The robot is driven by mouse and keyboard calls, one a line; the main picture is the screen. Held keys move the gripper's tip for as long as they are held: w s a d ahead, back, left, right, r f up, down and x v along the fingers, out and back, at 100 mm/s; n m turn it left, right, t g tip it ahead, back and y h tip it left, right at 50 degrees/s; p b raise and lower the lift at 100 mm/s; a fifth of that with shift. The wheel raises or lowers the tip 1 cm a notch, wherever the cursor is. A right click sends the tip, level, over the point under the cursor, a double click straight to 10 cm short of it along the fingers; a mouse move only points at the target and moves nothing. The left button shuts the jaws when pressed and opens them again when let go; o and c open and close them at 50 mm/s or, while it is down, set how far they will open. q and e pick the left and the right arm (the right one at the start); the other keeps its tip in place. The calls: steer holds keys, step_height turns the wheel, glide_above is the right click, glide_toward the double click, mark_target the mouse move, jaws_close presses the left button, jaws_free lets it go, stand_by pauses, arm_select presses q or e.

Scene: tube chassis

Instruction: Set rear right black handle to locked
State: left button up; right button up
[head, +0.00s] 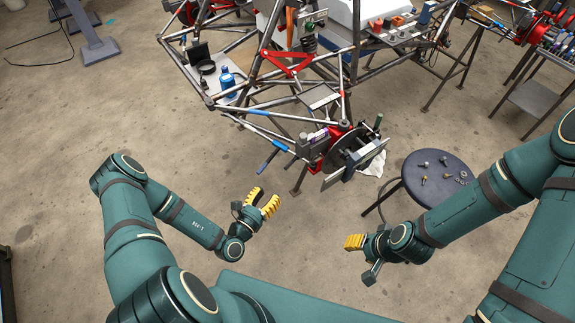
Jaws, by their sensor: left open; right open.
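A tubular chassis (270,110) stands at the top middle of the head view. At its near corner is a red hub assembly with a disc (350,145). A small dark upright piece (378,121) beside the disc may be a black handle; I cannot tell which handle is the rear right one, or its setting. My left gripper (266,193) is open and empty, below and left of the hub, with its yellow fingers towards the chassis. My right gripper (353,255) is open and empty, below the hub and left of the stool, pointing left. Both are apart from the chassis.
A round dark stool (438,178) with small metal parts stands right of the hub, with a white cloth (371,164) beside it. A blue bottle (227,79) stands on a chassis tray. More frames and a bench are at top right. The floor between my grippers is clear.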

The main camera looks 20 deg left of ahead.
mark_target(289, 164)
arm_select(q)
steer(key=b+x, duration=0.2)
steer(key=x, duration=1.1)
steer(key=shift+w, duration=0.4)
jaws_close()
